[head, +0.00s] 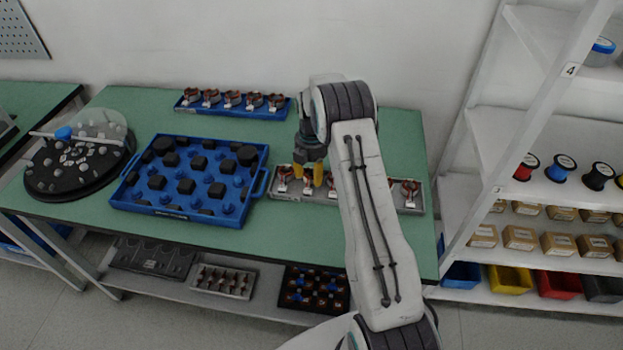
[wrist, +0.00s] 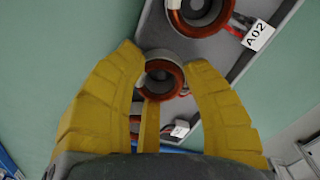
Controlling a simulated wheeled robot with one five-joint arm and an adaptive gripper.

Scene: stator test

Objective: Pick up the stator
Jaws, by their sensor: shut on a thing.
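My gripper (head: 308,178) is low over the grey tray (head: 426,203) on the green table. In the wrist view its yellow fingers (wrist: 165,85) are closed around a stator (wrist: 163,78), a ring with copper-coloured windings. Whether this stator is clear of the tray cannot be told. Another stator (wrist: 199,12), tagged A02, sits in the tray just ahead of the fingers. In the head view a stator (head: 285,174) shows left of the gripper and another (head: 409,190) at the right end of the tray. My arm hides part of the tray.
A blue tray (head: 235,113) with several stators stands at the back. A large blue tray (head: 165,209) with dark parts and a round black fixture (head: 75,185) stand at the left. White shelves (head: 530,190) with spools, boxes and bins stand at the right.

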